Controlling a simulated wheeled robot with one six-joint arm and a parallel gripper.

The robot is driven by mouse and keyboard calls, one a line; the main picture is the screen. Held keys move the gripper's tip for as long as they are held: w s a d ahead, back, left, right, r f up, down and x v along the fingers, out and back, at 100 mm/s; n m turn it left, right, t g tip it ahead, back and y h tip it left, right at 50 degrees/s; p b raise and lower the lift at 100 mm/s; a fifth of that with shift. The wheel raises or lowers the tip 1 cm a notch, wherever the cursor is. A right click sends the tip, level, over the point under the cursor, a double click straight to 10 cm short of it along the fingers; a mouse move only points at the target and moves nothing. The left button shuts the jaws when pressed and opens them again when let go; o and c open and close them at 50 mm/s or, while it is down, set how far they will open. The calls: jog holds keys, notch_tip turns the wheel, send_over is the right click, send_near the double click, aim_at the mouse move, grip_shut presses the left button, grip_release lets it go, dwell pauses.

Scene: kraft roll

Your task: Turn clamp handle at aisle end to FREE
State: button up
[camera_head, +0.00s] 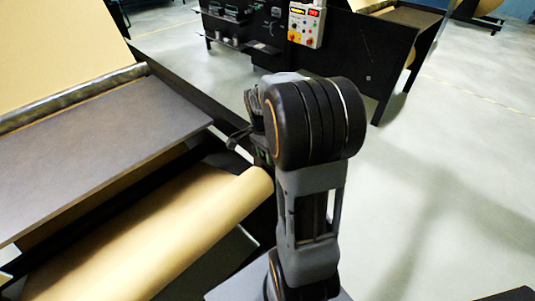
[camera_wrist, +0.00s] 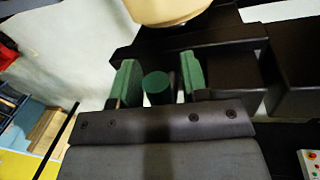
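In the wrist view, my gripper (camera_wrist: 158,80) has two fingers with green pads, standing apart. A round dark green knob end (camera_wrist: 155,82), seemingly the clamp handle's, shows between them, with a gap visible on each side. I cannot tell how deep it sits between the pads. A black clamp block (camera_wrist: 190,38) lies behind it, and the tan kraft roll (camera_wrist: 170,9) is beyond. In the head view, the kraft roll (camera_head: 150,240) ends beside my arm. A dark lever-like part (camera_head: 238,137) shows left of my wrist, but my arm hides most of the clamp. No FREE marking is readable.
A dark tabletop (camera_head: 100,140) with a metal bar (camera_head: 70,97) stands above the roll at left. A control box (camera_head: 306,25) with buttons and a red display is on a black bench behind. The floor (camera_head: 450,180) at right is clear.

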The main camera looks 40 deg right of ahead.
jog(key=shift+o, duration=0.3)
notch_tip(320, 180, up, 14)
jog(key=w, duration=0.2)
jog(key=shift+w+f+p, duration=0.2)
jog(key=shift+w+p, duration=0.1)
jog(key=shift+w, duration=0.05)
dwell(0.5)
